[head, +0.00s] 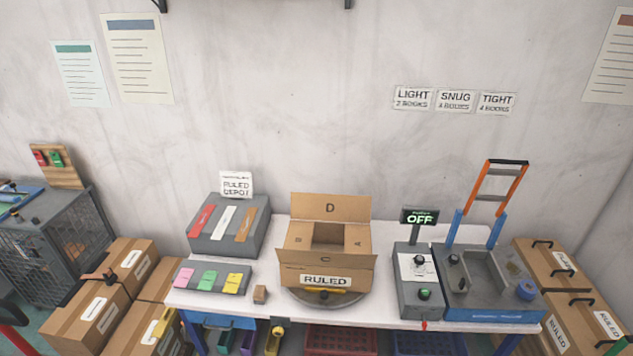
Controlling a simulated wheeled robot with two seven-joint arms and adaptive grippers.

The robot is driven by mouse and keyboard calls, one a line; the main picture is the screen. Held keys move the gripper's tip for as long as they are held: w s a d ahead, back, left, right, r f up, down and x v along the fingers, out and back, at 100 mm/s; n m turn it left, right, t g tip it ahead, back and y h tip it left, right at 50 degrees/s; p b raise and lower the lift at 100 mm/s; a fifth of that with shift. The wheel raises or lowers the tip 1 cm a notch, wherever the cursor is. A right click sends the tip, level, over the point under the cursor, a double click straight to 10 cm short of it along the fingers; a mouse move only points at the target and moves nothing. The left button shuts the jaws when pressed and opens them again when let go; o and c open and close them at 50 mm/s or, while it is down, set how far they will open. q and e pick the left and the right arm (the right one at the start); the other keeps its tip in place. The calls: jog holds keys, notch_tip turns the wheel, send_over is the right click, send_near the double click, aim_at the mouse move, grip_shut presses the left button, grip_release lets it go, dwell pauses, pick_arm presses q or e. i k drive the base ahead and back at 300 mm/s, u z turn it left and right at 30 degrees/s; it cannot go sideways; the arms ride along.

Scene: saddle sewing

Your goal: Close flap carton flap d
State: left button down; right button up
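The open cardboard carton (326,268) stands on a round grey turntable (318,298) in the middle of the white table. Its flap D (330,207) stands up at the back, with the letter D facing me. Panels marked B (299,241) and A (357,243) lie at the left and right of the dark central opening (328,233). A front strip (318,256) runs above the RULED label (325,281); its exact fold is hard to tell. Neither of my grippers is in view.
Right are a control box with an OFF sign (419,216) and a grey machine (490,280). More cartons (577,266) stand beyond.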

aim_at(354, 208)
jog(key=z, duration=0.1)
jog(key=i, duration=1.25)
jog(key=z, duration=0.45)
